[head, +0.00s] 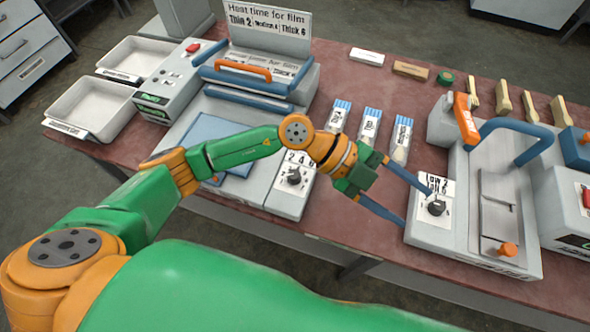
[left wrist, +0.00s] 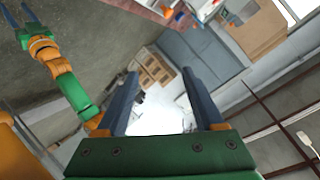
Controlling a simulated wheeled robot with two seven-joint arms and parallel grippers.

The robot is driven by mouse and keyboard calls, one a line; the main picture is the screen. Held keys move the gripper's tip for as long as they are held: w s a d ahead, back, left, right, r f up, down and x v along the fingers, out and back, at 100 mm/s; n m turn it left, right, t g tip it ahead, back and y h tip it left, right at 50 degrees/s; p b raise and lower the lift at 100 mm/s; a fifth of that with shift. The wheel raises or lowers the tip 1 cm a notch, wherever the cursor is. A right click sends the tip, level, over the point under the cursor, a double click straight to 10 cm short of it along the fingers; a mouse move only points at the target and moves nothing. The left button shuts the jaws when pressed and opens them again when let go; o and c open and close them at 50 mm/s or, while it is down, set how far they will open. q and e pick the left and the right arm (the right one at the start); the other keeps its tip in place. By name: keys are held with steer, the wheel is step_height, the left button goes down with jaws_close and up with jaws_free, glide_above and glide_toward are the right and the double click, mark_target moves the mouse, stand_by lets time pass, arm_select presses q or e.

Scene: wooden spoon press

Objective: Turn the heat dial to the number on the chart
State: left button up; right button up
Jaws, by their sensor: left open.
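The chart (head: 266,22) stands upright at the back of the left machine. It reads "Heat time for film", with Thin 2, Medium 4 and Thick 6. A dark dial (head: 294,176) with a 2 4 6 scale is on that machine's front. Another dark dial (head: 436,207), under a label with "LOW 2", is on the right machine. Neither pointer reads clearly. My left gripper (head: 415,207) is open and empty, its fingers near the left side of the right dial; contact cannot be told. In the left wrist view my right gripper (left wrist: 18,14) appears open and empty.
The right machine has a blue handle (head: 520,133) and an orange lever (head: 465,118). Several blue-topped packets (head: 369,124) lie between the machines. White trays (head: 92,100) are at the far left, and wooden spoons (head: 503,98) at the back right.

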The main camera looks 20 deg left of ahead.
arm_select(q)
steer(key=w+a+f+y, duration=0.3)
steer(key=a+f+y, duration=0.4)
steer(key=a, duration=0.2)
steer(key=n+t+y, duration=0.2)
steer(key=n+y, duration=0.2)
steer(key=y, duration=0.2)
glide_above(294, 174)
steer(key=shift+a+f, duration=0.15)
steer(key=shift+f, duration=0.75)
step_height(294, 174, down, 7)
steer(key=shift+r+p, duration=0.1)
steer(key=shift+p, duration=0.6)
steer(key=shift+d, duration=0.2)
jaws_close()
